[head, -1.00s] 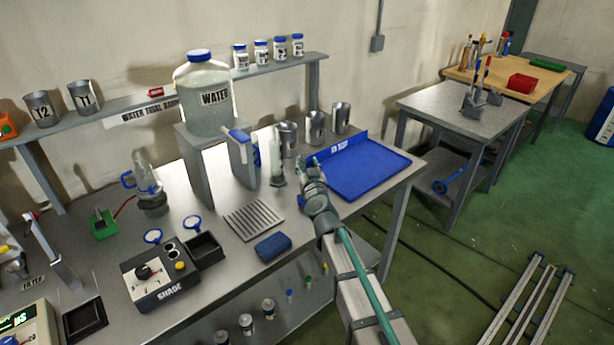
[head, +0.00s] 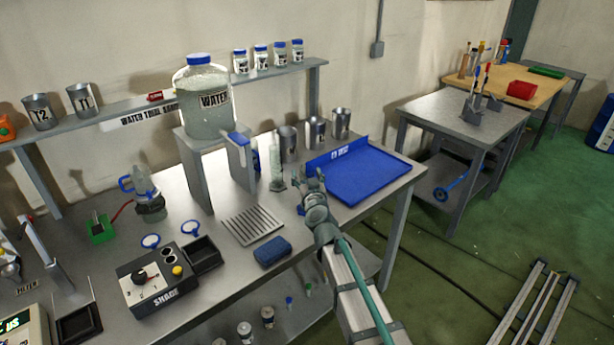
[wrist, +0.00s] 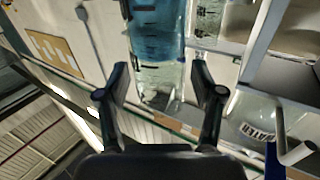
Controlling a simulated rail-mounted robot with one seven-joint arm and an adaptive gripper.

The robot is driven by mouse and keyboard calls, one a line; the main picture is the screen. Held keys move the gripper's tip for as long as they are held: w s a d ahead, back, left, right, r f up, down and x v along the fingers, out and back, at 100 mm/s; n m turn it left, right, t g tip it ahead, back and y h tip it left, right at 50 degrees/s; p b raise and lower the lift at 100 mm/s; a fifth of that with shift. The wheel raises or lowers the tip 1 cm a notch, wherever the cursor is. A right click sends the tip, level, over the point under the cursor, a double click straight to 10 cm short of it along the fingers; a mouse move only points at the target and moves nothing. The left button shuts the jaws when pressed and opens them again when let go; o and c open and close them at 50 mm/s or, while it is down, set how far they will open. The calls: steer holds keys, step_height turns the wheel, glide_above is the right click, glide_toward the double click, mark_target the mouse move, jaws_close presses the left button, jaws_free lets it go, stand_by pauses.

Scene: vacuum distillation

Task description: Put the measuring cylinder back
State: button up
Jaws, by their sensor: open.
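The measuring cylinder (head: 276,166) is a tall, narrow clear vessel standing upright on the bench, between the water stand and the metal beakers. My gripper (head: 313,180) is open, just right of and in front of it, with a small gap showing in the head view. In the wrist view a clear vessel with a bluish band, likely the cylinder (wrist: 158,48), fills the space beyond and between my open fingertips (wrist: 158,76). The fingers do not appear closed on it. Its exact distance from them cannot be told.
A blue tray (head: 362,172) lies to the right of my gripper. Several metal beakers (head: 316,132) stand behind. The WATER jar (head: 203,100) sits on a raised stand to the left. A slotted rack (head: 252,225) and a blue block (head: 272,251) lie in front.

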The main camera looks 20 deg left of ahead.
steer(key=shift+r, duration=0.1)
steer(key=shift+r, duration=0.2)
steer(key=v, duration=1.2)
steer(key=shift+p, duration=0.45)
steer(key=shift+f, duration=0.15)
